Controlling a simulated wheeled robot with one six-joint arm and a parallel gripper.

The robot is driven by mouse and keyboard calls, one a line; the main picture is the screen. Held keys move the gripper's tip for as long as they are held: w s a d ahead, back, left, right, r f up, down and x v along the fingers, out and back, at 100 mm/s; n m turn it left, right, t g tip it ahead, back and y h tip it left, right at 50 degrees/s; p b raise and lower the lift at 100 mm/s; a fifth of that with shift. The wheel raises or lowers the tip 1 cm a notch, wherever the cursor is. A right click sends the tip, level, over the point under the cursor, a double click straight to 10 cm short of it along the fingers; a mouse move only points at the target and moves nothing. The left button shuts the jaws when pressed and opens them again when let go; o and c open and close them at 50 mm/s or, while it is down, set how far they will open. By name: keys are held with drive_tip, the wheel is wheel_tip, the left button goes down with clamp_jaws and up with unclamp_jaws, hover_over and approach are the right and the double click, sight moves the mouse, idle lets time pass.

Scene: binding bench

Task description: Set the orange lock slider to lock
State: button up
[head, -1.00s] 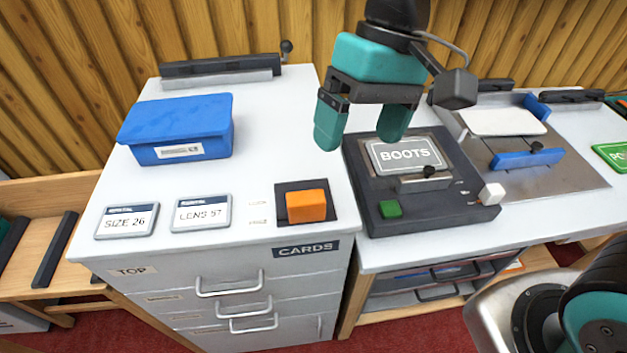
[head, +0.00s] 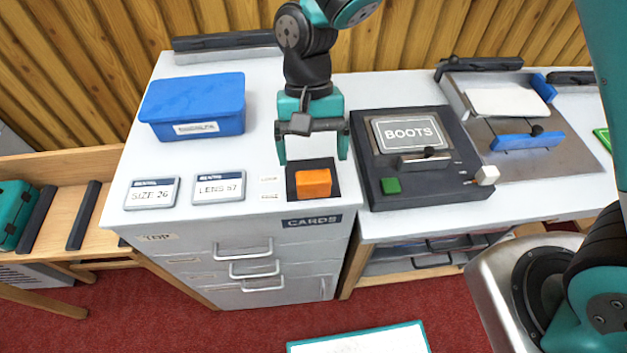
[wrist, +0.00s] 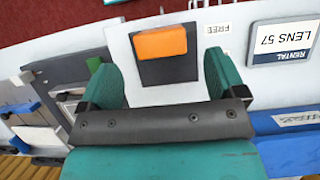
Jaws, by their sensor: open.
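The orange lock slider (head: 313,183) sits on a dark plate (head: 293,193) at the front right of the white cabinet top. It also shows in the wrist view (wrist: 160,43), at the end of its plate nearer the cabinet's front edge. Two small labels (head: 269,188) lie left of the plate; in the wrist view the one near the slider reads FREE (wrist: 217,28). My gripper (head: 312,160) is open and empty, pointing down just behind and above the slider. In the wrist view its two fingers stand wide on either side of the plate, apart from the slider.
A blue box (head: 193,107) stands behind two rental cards, SIZE 26 (head: 152,193) and LENS 57 (head: 219,187), on the left. A dark BOOTS console (head: 415,185) with a green button stands close on the right. Drawers with handles (head: 243,250) are below.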

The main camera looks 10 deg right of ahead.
sight(314, 175)
drive_tip(key=p+x, duration=0.1)
drive_tip(key=x, duration=0.6)
drive_tip(key=shift+f, duration=0.15)
drive_tip(key=c, duration=1.3)
drive_tip(key=shift+w, duration=2.2)
drive_tip(key=o, duration=1.3)
drive_tip(key=shift+w, duration=0.1)
drive_tip(key=b+v, duration=0.1)
drive_tip(key=v, duration=1.6)
drive_tip(key=shift+r, duration=0.3)
